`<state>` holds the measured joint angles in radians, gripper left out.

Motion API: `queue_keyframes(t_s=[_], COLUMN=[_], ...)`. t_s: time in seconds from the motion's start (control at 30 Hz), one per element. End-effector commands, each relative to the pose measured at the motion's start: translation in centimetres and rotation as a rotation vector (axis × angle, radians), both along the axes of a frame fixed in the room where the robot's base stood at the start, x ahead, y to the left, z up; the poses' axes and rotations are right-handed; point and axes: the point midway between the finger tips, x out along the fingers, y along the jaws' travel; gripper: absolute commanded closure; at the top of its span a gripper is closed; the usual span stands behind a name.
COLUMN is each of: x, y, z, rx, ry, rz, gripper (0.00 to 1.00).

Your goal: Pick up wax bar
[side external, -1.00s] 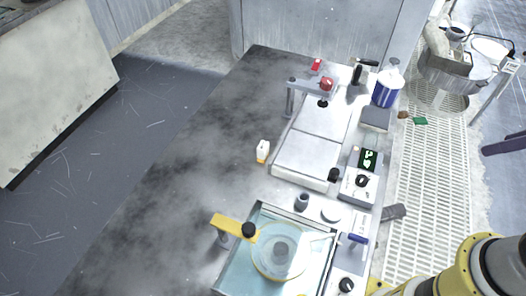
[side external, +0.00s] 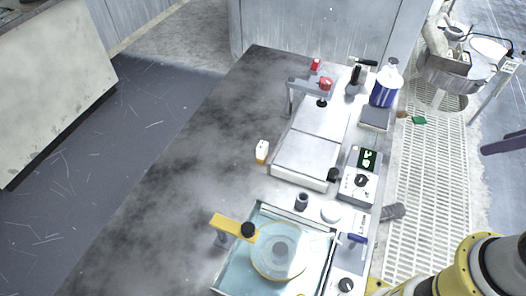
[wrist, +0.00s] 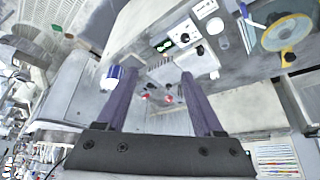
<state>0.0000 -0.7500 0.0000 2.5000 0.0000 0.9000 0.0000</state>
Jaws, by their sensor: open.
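No object is clearly recognisable as the wax bar. A flat grey block (side external: 375,117) lies at the right side of the bench, below the blue and white bottle. A small red piece (side external: 315,64) stands near the bench's far end. A small white and orange container (side external: 262,151) stands left of the flat white platen unit. My gripper (wrist: 158,73) shows in the wrist view with two purple fingers spread apart and nothing between them. It hangs away from the bench objects.
The blue and white bottle (side external: 386,86) stands at the far right edge. The white platen unit (side external: 306,158), the control box with green display (side external: 361,176) and the round platen in a tray (side external: 262,205) fill the right side. The dark bench top (side external: 190,160) is clear at left.

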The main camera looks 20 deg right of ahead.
Motion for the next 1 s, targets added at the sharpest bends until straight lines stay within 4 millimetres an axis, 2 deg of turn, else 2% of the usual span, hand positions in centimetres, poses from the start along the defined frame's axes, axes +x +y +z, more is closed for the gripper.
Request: queue_keyframes(t_s=[0.27,0.37,0.7,0.87,1.0], x=[0.0,0.0,0.0,2.1,6.0], y=[0.0,0.0,0.0,0.1,0.7], z=[0.0,0.0,0.0,3.6,7.0], rx=[0.0,0.0,-0.01,-0.033,-0.052], ry=[0.0,0.0,0.001,-0.069,-0.087], rz=[0.0,0.0,0.019,0.066,0.13], gripper=[0.31,0.2,0.2,0.2,0.2])
